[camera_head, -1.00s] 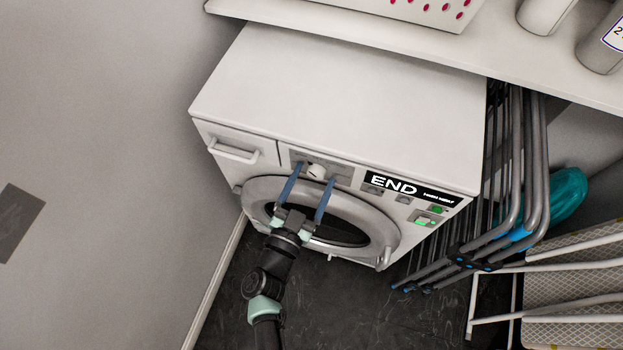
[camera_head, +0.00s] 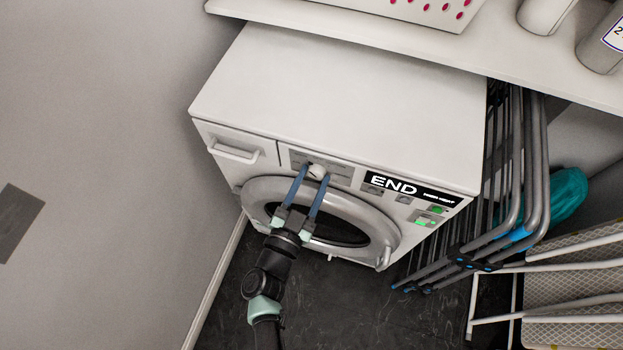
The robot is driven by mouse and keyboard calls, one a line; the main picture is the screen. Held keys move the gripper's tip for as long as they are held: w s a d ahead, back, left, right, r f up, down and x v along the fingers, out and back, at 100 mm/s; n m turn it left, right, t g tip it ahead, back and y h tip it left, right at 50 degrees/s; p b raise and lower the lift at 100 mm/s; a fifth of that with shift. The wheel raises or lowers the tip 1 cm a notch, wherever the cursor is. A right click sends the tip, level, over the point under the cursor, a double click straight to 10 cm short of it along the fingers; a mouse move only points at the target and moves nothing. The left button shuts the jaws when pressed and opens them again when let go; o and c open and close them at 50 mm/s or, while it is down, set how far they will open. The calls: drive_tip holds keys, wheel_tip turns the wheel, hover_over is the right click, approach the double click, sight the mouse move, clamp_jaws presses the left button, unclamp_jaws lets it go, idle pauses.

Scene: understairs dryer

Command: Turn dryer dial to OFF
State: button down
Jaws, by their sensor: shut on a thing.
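The white dryer (camera_head: 340,90) stands against the wall, with its round door (camera_head: 265,190) on the front face. Its dial (camera_head: 317,171) is a small pale knob on a grey panel (camera_head: 342,174) above the door. My gripper (camera_head: 314,176) reaches up from below, and its two blue fingers are shut on the dial, one on each side. The fingers partly cover the dial, and its markings are too small to read. A black display (camera_head: 410,189) right of the dial reads "END".
A shelf (camera_head: 540,75) overhangs the dryer's back right. Folded metal racks (camera_head: 515,170) and a teal bag (camera_head: 569,195) stand to the right. Small buttons, some lit green (camera_head: 428,222), sit below the display. The dark floor (camera_head: 350,300) in front is clear.

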drive_tip(key=m, duration=0.4)
drive_tip(key=shift+b, duration=0.35)
drive_tip(key=shift+d+m+y+b, duration=0.1)
drive_tip(key=shift+m+y+b, duration=0.25)
drive_tip(key=shift+m, duration=1.75)
drive_tip(key=shift+c, duration=1.8)
unclamp_jaws()
drive_tip(key=shift+s, duration=0.1)
drive_tip(key=v, duration=1.3)
drive_tip(key=shift+r, duration=0.15)
